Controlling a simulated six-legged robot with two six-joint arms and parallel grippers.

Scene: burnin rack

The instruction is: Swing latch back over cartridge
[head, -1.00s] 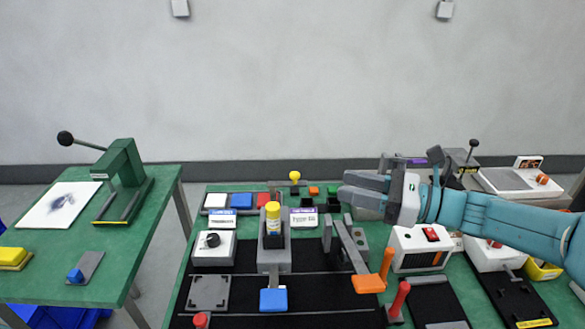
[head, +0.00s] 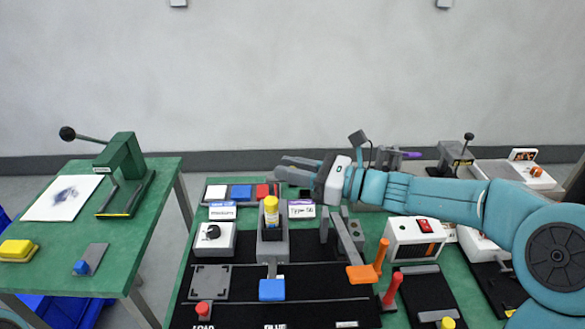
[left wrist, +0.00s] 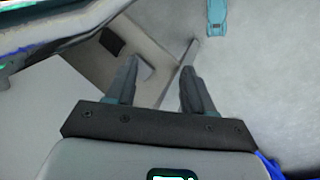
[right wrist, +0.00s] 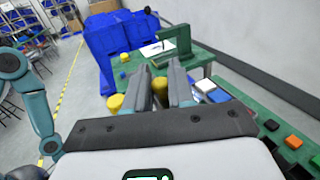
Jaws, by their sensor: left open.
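The cartridge (head: 271,209), with a yellow body and a light cap, stands upright in a grey holder (head: 272,247) with a blue tab in front. The latch (head: 347,232) is a grey bar with an orange end (head: 361,273). It is swung out to the right of the holder, clear of the cartridge. My right gripper (head: 284,166) is raised behind and above the holder, fingers pointing left, apart and empty; it also shows in the right wrist view (right wrist: 160,75). My left gripper (left wrist: 157,75) is open and empty, seen only in the left wrist view.
Orange (head: 382,254) and red (head: 391,289) upright handles stand right of the latch. A white box with a dark knob (head: 210,238) is left of the holder. A white box with a red switch (head: 417,238) is at right. A green press (head: 123,170) stands on the left table.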

